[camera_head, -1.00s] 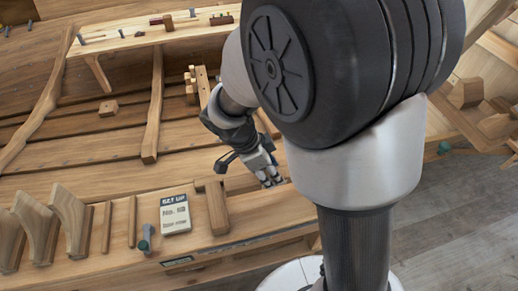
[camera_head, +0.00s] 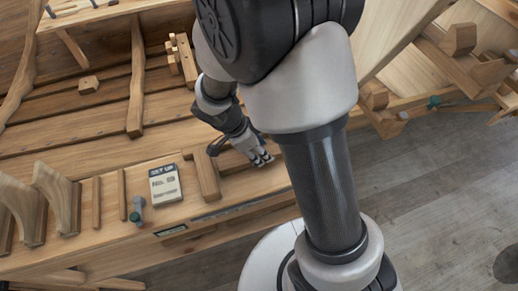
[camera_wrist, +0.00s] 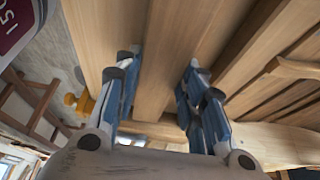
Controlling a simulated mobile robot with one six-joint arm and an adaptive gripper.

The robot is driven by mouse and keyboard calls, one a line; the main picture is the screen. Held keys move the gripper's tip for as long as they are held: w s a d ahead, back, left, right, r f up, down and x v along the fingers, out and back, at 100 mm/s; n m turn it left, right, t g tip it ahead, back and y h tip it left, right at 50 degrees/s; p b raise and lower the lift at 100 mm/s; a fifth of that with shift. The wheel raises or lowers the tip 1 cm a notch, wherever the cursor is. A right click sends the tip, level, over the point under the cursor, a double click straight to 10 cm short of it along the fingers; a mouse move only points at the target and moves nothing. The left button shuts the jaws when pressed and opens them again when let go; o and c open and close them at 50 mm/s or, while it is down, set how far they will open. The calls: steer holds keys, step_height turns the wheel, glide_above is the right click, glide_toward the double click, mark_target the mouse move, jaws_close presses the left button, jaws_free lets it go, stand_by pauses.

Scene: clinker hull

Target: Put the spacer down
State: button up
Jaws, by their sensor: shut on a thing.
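My gripper (camera_head: 260,160) is low over the right part of the bench, to the right of an upright-looking wooden block. In the wrist view my gripper (camera_wrist: 160,95) has its blue fingers on both sides of a pale wooden bar (camera_wrist: 162,65), which I take to be the spacer. The fingers are shut on it. The bar runs lengthwise between longer boards; I cannot tell whether it rests on the bench. In the head view the held piece is mostly hidden by the fingers.
Hull planking (camera_head: 80,130) rises behind. Grey floor lies to the right.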

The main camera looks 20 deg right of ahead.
steer(key=o, duration=1.2)
steer(key=shift+o, duration=0.2)
steer(key=p+v, duration=0.3)
steer(key=v, duration=0.9)
steer(key=s+d+r+n+t+y, duration=0.2)
steer(key=s+r+n, duration=0.4)
steer(key=n, duration=0.3)
steer(key=s+d+r+n+t+y, duration=0.2)
steer(key=s+r+n, duration=0.5)
steer(key=s+n, duration=0.2)
steer(key=shift+d+r+t, duration=0.3)
steer(key=shift+f, duration=0.1)
